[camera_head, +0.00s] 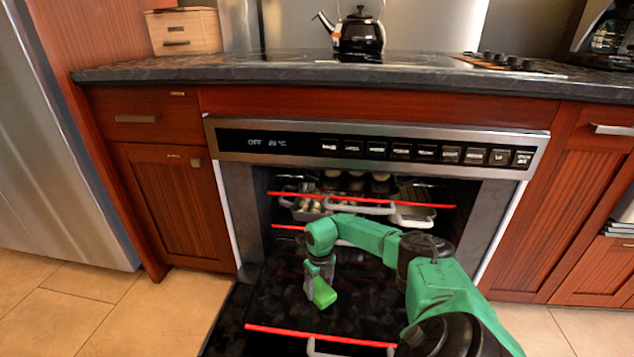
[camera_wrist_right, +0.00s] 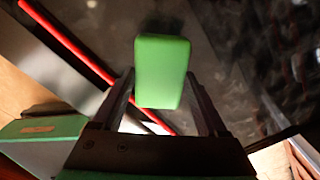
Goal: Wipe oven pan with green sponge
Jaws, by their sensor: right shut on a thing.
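The green sponge (camera_head: 323,292) is in my right gripper (camera_head: 319,280), which comes in from the right in the head view. In the right wrist view the sponge (camera_wrist_right: 162,70) sits between the two dark fingers of the right gripper (camera_wrist_right: 164,90). The oven pan (camera_head: 285,290) is a dark, mottled sheet with a red front strip, pulled out of the oven. The sponge is over the pan; I cannot tell whether it touches it. The pan's dark surface (camera_wrist_right: 235,45) also shows in the right wrist view. My left gripper does not show.
The open oven (camera_head: 262,215) holds an upper rack with containers (camera_head: 412,215) and a red-edged front. My right arm covers part of the pan's right side. The counter (camera_head: 240,72) above carries a kettle (camera_head: 358,35) and a wooden box (camera_head: 184,32). Tiled floor (camera_head: 150,305) is clear at left.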

